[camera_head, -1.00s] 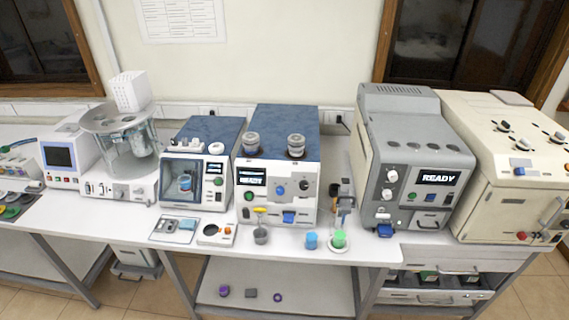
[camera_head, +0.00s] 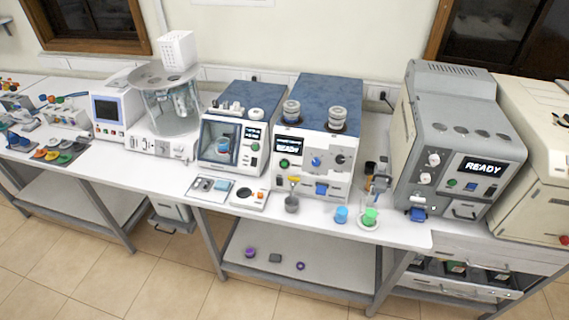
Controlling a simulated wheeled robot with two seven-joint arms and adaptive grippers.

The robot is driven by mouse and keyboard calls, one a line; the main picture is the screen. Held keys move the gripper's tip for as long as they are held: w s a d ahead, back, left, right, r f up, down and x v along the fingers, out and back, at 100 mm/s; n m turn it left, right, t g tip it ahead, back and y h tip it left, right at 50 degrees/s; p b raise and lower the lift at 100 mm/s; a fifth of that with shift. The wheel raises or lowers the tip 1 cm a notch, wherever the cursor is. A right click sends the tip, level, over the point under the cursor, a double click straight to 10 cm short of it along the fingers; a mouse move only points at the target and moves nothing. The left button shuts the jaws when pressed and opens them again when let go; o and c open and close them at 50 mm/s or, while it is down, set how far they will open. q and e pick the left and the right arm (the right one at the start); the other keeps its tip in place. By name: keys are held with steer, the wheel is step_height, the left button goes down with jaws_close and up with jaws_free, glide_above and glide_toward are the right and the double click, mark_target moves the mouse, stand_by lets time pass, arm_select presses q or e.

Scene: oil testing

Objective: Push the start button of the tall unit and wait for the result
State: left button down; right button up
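A tall grey unit (camera_head: 440,120) stands on the bench at the right. Its display (camera_head: 480,167) reads READY. A green button (camera_head: 452,183) and a blue button (camera_head: 470,186) sit below and left of the display. A blue-topped unit (camera_head: 328,100) with two grey knobs on top stands left of it. Its small display (camera_head: 288,144) also seems to read READY, with a green button (camera_head: 284,163) beneath. I cannot tell for certain which one is the tall unit. Neither gripper is in view.
A blue cup (camera_head: 341,215) and a green cup (camera_head: 370,216) stand at the bench's front edge. A smaller windowed unit (camera_head: 220,141) and a glass-bowl apparatus (camera_head: 165,100) stand left. A beige machine (camera_head: 530,190) is at the far right. The floor in front is clear.

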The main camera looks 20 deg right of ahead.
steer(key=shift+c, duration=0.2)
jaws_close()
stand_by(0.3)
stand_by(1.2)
